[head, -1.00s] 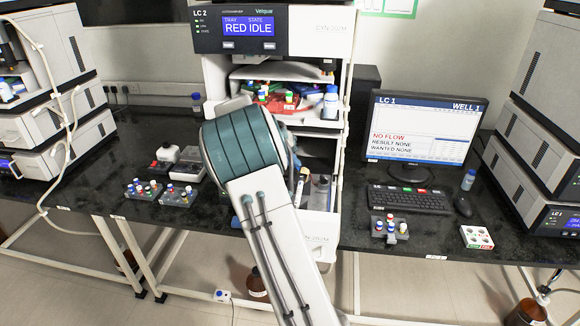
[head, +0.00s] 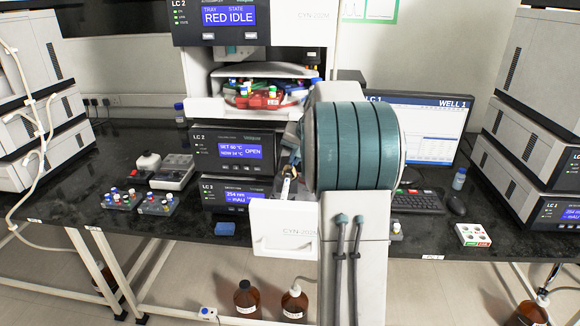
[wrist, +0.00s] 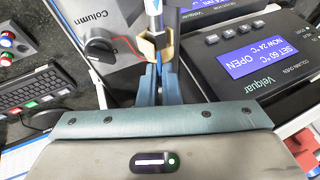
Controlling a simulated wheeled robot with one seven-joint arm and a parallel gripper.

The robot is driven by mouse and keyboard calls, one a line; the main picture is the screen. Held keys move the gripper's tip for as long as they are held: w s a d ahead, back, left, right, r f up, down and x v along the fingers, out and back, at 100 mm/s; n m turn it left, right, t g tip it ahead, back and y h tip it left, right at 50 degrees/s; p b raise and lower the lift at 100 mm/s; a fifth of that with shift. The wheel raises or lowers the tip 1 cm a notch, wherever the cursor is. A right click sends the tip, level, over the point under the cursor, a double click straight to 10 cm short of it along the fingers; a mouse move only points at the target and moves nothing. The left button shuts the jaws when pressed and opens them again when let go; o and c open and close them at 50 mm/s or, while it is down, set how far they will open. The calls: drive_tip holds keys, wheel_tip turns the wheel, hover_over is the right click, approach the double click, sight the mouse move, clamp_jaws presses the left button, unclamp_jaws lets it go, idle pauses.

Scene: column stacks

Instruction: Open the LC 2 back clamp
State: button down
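The LC 2 column oven (head: 232,150) is in the middle stack; its display reads SET 60 °C, NOW 24 °C, OPEN. Its display also shows in the wrist view (wrist: 255,57). A white panel (head: 283,227) stands out in front of it. In the wrist view, a tan clamp (wrist: 146,47) sits around a slim blue-and-white column (wrist: 155,22). My gripper (wrist: 158,72) has its two blue fingers close together just below the clamp. Whether they touch it or hold anything is unclear. In the head view my arm hides most of this area.
A black knob (wrist: 101,46) marked Column is left of the clamp. A tray of coloured vials (head: 262,94) is above the oven. Vial racks (head: 155,203) stand on the bench at left. The LC 1 monitor (head: 432,125) and keyboard (head: 417,201) are at right.

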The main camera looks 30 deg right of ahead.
drive_tip(key=y+b, duration=0.1)
drive_tip(key=d+f+t+b, duration=0.1)
drive_tip(key=b, duration=0.1)
drive_tip(key=shift+s+d+f+m+y+b, duration=0.1)
drive_tip(key=shift+s+f+m+y+b, duration=0.05)
drive_tip(key=shift+s+m+y+b, duration=0.2)
drive_tip(key=b, duration=0.1)
drive_tip(key=t+y+b, duration=0.1)
drive_tip(key=y+b, duration=0.1)
drive_tip(key=shift+s+d+f+t, duration=0.1)
drive_tip(key=shift+s+d+t, duration=0.15)
drive_tip(key=shift+t, duration=0.15)
drive_tip(key=shift+m, duration=0.25)
drive_tip(key=c, duration=1.6)
unclamp_jaws()
drive_tip(key=v, duration=1.3)
drive_tip(key=shift+s+d+r, duration=0.1)
drive_tip(key=shift+s+r, duration=0.15)
drive_tip(key=shift+s, duration=0.1)
